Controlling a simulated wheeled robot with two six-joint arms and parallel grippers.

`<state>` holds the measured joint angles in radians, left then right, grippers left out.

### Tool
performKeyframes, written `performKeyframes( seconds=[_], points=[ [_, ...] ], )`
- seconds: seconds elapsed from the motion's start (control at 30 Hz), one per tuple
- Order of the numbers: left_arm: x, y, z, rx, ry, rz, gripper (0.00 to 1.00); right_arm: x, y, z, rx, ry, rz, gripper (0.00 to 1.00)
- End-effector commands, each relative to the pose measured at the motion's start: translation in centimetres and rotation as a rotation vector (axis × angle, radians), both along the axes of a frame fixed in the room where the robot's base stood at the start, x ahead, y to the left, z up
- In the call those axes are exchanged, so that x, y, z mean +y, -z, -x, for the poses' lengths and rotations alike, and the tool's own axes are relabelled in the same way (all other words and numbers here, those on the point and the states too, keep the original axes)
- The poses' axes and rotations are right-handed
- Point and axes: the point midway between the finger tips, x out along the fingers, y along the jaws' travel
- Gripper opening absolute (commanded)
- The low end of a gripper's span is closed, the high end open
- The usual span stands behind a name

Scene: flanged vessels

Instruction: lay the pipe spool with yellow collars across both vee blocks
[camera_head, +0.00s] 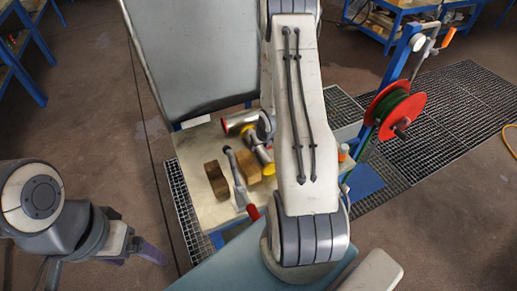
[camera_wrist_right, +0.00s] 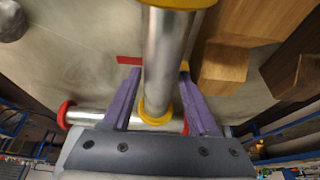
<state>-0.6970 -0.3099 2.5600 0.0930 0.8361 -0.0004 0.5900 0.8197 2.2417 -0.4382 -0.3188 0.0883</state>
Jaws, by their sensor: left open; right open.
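The pipe spool with yellow collars (camera_head: 259,154) lies on the table, partly hidden by my right arm in the head view. In the right wrist view its bare silver tube (camera_wrist_right: 166,60) runs between the purple fingers of my right gripper (camera_wrist_right: 160,76). The fingers are open, one on each side; I cannot tell whether they touch it. Two wooden vee blocks stand beside the spool: a darker one (camera_head: 215,179) and a lighter one (camera_head: 247,169), nearer the spool. My left gripper (camera_head: 136,256) is open and empty, off the table at lower left.
A spool with red collars (camera_head: 239,122) lies behind, close to the yellow-collared one. A red hose reel (camera_head: 402,112) stands right of the table (camera_head: 195,150). A grey panel (camera_head: 190,50) rises behind.

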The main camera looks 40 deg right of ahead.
Motion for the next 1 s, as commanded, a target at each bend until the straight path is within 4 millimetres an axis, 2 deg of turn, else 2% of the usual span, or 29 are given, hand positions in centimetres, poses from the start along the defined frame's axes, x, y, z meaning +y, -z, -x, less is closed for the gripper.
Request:
performKeyframes(
  seconds=[0.1, 0.13, 0.27, 0.3, 0.77, 1.0],
  points=[
    [0.0, 0.0, 0.0, 0.000, 0.000, 0.000, 0.85, 0.0, 0.0, 0.0, 0.000, 0.000, 0.000, 0.60],
    [0.0, 0.0, 0.0, 0.000, 0.000, 0.000, 0.85, 0.0, 0.0, 0.0, 0.000, 0.000, 0.000, 0.56],
    [0.0, 0.0, 0.0, 0.000, 0.000, 0.000, 0.85, 0.0, -0.1, 0.0, 0.000, 0.001, 0.000, 0.06],
    [0.0, 0.0, 0.0, 0.000, 0.000, 0.000, 0.85, 0.0, 0.0, 0.0, 0.000, 0.001, 0.000, 0.00],
    [0.0, -0.1, 0.0, 0.000, 0.000, 0.000, 0.85, -0.1, -0.6, -0.1, -0.004, 0.001, 0.001, 0.00],
    [0.0, -0.7, 0.0, 0.000, 0.000, 0.000, 0.85, -0.1, -3.4, -0.2, -0.006, 0.001, 0.003, 0.00]
  ],
)
